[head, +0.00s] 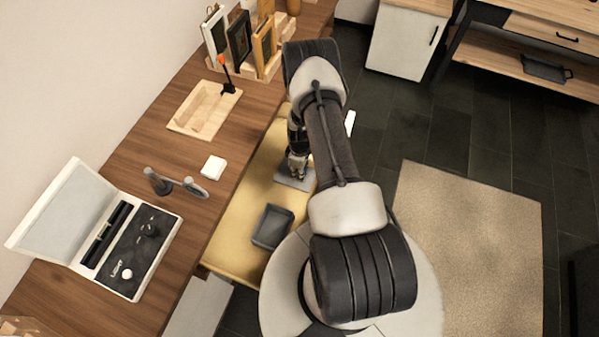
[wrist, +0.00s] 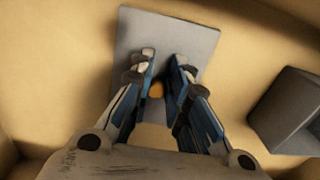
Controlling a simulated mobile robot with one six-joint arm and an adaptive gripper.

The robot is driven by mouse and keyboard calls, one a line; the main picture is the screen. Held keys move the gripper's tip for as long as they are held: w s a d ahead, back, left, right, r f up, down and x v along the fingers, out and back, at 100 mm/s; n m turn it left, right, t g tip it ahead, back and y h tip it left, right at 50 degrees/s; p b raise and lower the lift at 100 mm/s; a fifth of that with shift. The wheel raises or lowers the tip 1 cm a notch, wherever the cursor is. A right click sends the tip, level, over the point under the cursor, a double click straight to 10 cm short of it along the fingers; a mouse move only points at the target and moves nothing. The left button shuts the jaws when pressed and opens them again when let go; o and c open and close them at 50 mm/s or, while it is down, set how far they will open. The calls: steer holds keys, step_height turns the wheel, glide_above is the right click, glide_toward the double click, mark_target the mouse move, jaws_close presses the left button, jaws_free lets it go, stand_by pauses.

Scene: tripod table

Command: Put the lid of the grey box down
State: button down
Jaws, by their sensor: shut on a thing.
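The grey lid (head: 290,184) is a flat rectangular plate in the open drawer (head: 233,232). In the wrist view the lid (wrist: 192,38) lies beneath my fingertips, with an orange knob (wrist: 156,90) between them. My gripper (head: 297,165) points down and is shut on the lid by this knob; it also shows in the wrist view (wrist: 163,68). The lid is low over the drawer floor; I cannot tell whether it touches. My arm hides part of the drawer.
On the wooden desk (head: 150,130) are a wooden tray (head: 203,110), a white block (head: 213,167), a grey stand-like object (head: 177,184) and an open case (head: 110,240). A rack of frames (head: 240,40) stands at the back. Drawer walls surround the lid and box.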

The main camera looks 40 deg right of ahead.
steer(key=shift+f, duration=0.2)
steer(key=c, duration=1.5)
jaws_free()
steer(key=shift+c, duration=0.2)
steer(key=shift+r, duration=0.15)
